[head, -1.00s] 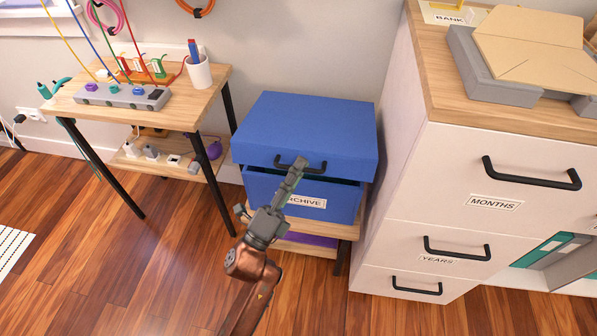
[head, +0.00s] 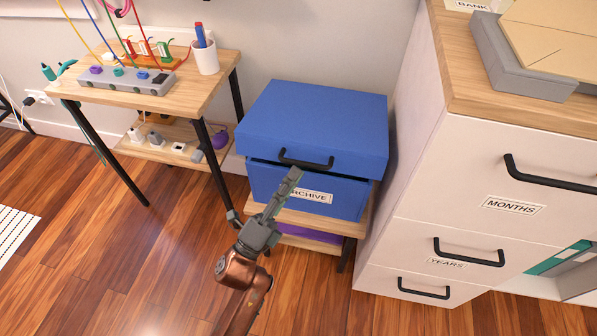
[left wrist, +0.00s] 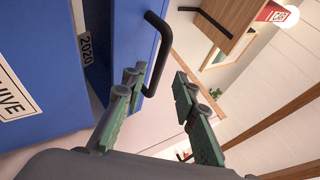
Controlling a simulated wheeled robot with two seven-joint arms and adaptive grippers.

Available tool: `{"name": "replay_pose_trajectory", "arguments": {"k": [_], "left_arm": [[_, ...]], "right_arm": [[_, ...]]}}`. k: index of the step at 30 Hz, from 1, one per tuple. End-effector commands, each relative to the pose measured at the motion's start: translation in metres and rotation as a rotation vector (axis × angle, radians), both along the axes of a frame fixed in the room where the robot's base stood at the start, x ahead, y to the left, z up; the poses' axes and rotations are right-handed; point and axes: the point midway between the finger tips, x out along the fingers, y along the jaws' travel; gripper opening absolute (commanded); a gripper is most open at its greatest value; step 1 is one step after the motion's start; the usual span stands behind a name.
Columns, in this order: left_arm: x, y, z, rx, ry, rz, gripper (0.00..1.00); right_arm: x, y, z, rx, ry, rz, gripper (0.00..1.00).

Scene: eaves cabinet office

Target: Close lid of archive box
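The blue archive box (head: 271,184) stands on a low wooden shelf unit, with a white label on its front that my gripper partly covers. Its blue lid (head: 320,115) lies over it, slightly raised at the front, with a narrow dark gap below. The lid's black handle (head: 307,163) is on its front face and shows in the left wrist view (left wrist: 158,50), where a "2020" tab (left wrist: 85,48) is visible in the gap. My left gripper (head: 292,176) is in front of the box, just below the handle. Its fingers (left wrist: 158,85) are apart and empty, near the handle. My right gripper is out of view.
A white cabinet (head: 460,190) with black drawer handles stands close on the right. A small wooden table (head: 205,85) with a power strip (head: 125,80) and a white cup (head: 205,58) stands on the left. The wooden floor (head: 130,270) in front is clear.

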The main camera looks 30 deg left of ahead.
Motion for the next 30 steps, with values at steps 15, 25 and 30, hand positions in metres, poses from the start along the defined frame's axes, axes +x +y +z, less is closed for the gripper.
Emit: {"name": "replay_pose_trajectory", "arguments": {"k": [15,25,30], "left_arm": [[-0.015,0.009,-0.029,0.000,0.003,0.001,0.27],[-0.016,0.009,-0.031,0.000,0.003,0.001,0.27],[-0.016,0.009,-0.030,0.000,0.003,0.001,0.27]], "right_arm": [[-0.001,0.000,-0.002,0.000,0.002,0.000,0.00],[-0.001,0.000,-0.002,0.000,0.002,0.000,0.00],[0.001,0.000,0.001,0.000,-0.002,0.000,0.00]]}}
